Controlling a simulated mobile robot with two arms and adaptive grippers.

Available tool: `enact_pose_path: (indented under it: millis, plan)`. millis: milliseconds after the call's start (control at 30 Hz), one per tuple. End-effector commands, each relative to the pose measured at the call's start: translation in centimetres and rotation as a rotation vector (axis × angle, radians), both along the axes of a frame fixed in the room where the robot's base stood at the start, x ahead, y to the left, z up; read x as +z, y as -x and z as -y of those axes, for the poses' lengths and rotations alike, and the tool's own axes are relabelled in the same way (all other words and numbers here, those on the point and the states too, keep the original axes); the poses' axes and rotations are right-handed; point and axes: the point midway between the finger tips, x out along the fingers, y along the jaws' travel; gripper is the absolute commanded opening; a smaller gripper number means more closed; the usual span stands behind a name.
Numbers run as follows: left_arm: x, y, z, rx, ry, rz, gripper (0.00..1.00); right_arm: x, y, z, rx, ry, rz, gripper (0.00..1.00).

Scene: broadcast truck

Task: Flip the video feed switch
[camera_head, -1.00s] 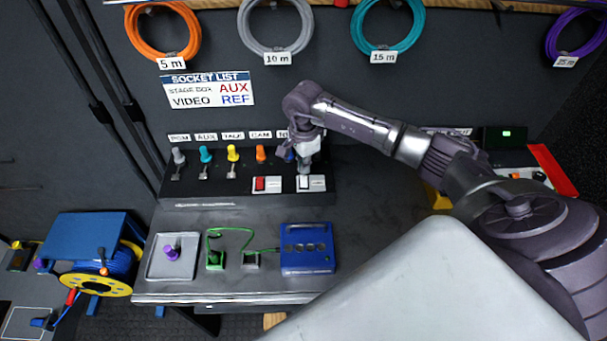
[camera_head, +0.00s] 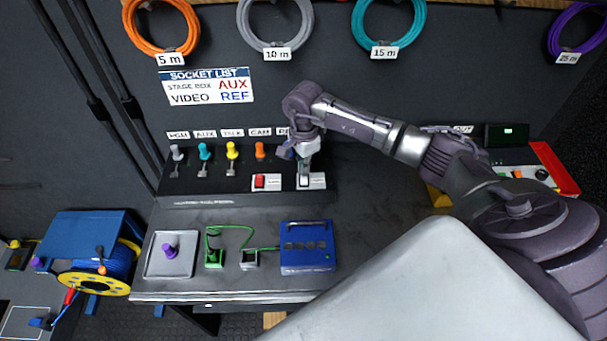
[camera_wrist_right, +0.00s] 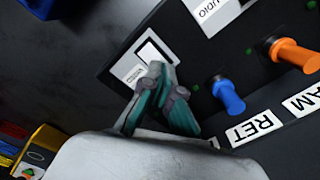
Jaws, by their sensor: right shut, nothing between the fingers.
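The panel on the bench has two switches on white plates. The right-hand one (camera_head: 318,181) is directly under my right gripper (camera_head: 305,181), which hides part of it. Its label is too small to read. In the right wrist view, the closed fingertips of the right gripper (camera_wrist_right: 158,72) are at the white switch plate (camera_wrist_right: 150,52) and overlap its edge. I cannot tell whether they touch the switch. The fingers are shut and hold nothing. The other switch, with a red rocker (camera_head: 260,182), is to the left; its plate reads AUDIO in the wrist view (camera_wrist_right: 214,12). My left gripper is out of view.
Coloured plugs, including a yellow one (camera_head: 232,150) and an orange one (camera_wrist_right: 295,54), line the panel behind the switches. A blue box (camera_head: 307,258) and a grey tray (camera_head: 157,266) sit at the bench front. Coiled cables hang on the wall.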

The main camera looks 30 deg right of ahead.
Motion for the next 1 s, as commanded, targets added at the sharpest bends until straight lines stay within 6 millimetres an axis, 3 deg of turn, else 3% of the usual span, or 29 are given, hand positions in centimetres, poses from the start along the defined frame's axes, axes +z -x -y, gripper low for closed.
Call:
enact_pose_path:
  millis: [767, 1000]
  plan:
    - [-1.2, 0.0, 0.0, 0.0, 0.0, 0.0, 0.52, -1.3, 0.0, 0.0, 0.0, 0.0, -0.001, 0.0]
    - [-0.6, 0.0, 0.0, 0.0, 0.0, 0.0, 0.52, -0.4, 0.0, 0.0, 0.0, 0.0, 0.0, 0.0]
